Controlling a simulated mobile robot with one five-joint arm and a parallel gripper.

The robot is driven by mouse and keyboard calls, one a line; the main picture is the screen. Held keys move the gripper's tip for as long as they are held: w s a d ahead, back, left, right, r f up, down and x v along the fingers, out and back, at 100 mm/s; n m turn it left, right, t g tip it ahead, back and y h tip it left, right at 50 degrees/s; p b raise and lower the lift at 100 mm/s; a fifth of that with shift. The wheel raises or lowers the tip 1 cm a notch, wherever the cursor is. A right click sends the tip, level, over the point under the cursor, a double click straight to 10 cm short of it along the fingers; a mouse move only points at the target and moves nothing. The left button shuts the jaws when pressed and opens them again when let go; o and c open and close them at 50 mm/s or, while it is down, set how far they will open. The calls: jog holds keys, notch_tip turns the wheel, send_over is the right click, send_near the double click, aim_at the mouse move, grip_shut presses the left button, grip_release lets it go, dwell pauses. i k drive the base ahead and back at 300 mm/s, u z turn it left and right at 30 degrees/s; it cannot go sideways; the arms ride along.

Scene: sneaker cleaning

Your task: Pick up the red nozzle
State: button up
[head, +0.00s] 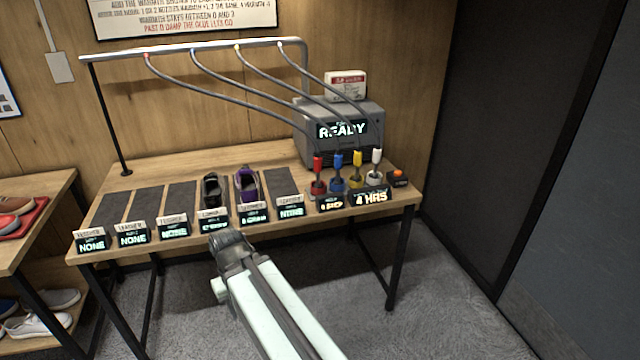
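The red nozzle (318,164) stands upright in a holder at the right part of the wooden table, leftmost in a row with a blue nozzle (338,161), a yellow nozzle (357,159) and a white nozzle (376,158). Grey hoses run from the row up to an overhead rail. My gripper (230,240) is in front of the table's front edge, to the left of and nearer than the red nozzle, and apart from it. Its fingers point away from the camera, and I cannot tell whether they are open.
The table (275,155) holds several dark mats with labelled displays. A black shoe (211,190) and a purple shoe (247,185) stand on mats. A grey machine (325,148) reading READY stands behind the nozzles. An orange button (398,175) is at right. Open carpet lies right.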

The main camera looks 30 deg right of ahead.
aim_at(318, 160)
jog(key=z, duration=0.1)
jog(key=i, duration=0.95)
jog(key=u, duration=0.05)
